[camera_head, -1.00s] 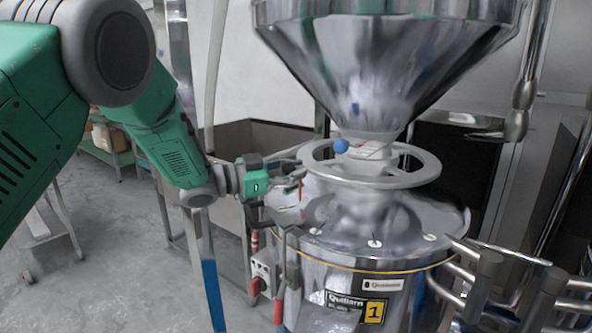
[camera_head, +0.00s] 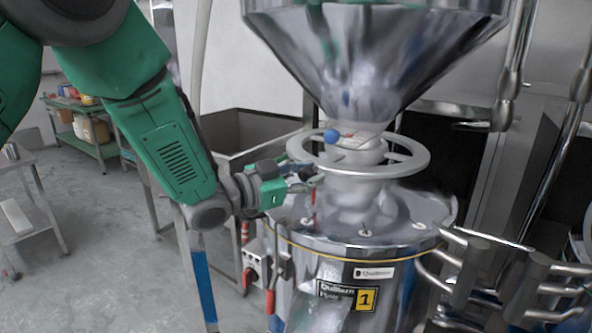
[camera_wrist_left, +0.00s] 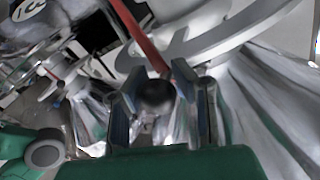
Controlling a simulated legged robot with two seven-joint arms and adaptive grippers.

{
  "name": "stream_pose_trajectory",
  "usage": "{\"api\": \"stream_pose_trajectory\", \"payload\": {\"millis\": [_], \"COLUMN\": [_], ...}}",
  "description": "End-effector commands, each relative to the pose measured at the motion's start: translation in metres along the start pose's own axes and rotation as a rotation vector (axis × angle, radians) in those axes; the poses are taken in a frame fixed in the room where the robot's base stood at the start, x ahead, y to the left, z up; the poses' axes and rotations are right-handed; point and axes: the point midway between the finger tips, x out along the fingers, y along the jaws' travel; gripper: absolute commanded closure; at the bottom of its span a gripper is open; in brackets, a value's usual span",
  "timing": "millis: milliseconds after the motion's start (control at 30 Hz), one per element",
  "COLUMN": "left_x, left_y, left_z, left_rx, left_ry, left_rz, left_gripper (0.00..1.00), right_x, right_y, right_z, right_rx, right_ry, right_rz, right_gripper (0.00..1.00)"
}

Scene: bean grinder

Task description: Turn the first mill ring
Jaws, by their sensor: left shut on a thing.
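The first mill ring (camera_head: 418,161) is a pale grey handwheel under the steel hopper of the mill marked 1. A blue ball (camera_head: 331,136) sits at the ring's left rear. My left gripper (camera_head: 308,178) is at the ring's left side, slightly below its rim. In the left wrist view my left gripper (camera_wrist_left: 155,100) has a dark round knob (camera_wrist_left: 155,94) between its fingers, with a red bar (camera_wrist_left: 148,45) beyond it. The ring also shows in the wrist view (camera_wrist_left: 235,38), above and to the right of the fingers. I cannot tell whether the knob joins the ring. My right gripper is not seen.
The mill body (camera_head: 420,222) is below the ring and the steel hopper (camera_head: 375,50) above. Bent metal pipes (camera_head: 475,255) crowd the lower right. Red-handled levers (camera_head: 271,300) stand at the mill's left front. A shelf with containers (camera_head: 90,125) is at the far left.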

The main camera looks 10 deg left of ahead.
Motion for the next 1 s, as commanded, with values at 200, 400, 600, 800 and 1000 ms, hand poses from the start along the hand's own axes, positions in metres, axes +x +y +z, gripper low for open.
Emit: {"api": "stream_pose_trajectory", "payload": {"millis": [200,400,600,800,1000], "left_x": [0.0086,0.0096,0.0104,0.0082,0.0020], "left_y": [0.0079,0.0081,0.0083,0.0056,0.0020], "left_z": [-0.0107,-0.0107,-0.0108,-0.0081,-0.0038], "left_rx": [0.009,0.009,0.009,0.005,-0.002], "left_ry": [0.023,0.023,0.023,0.019,0.017], "left_rz": [0.012,0.013,0.012,0.008,0.005], "left_gripper": [1.00,1.00,0.53,0.52,0.52], "right_x": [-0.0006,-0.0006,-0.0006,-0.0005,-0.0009], "right_y": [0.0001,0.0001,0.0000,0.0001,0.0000], "right_z": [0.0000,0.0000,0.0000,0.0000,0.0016], "right_rx": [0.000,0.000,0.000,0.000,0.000], "right_ry": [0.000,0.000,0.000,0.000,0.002], "right_rz": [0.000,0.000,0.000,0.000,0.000], "right_gripper": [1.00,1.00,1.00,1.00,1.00]}}
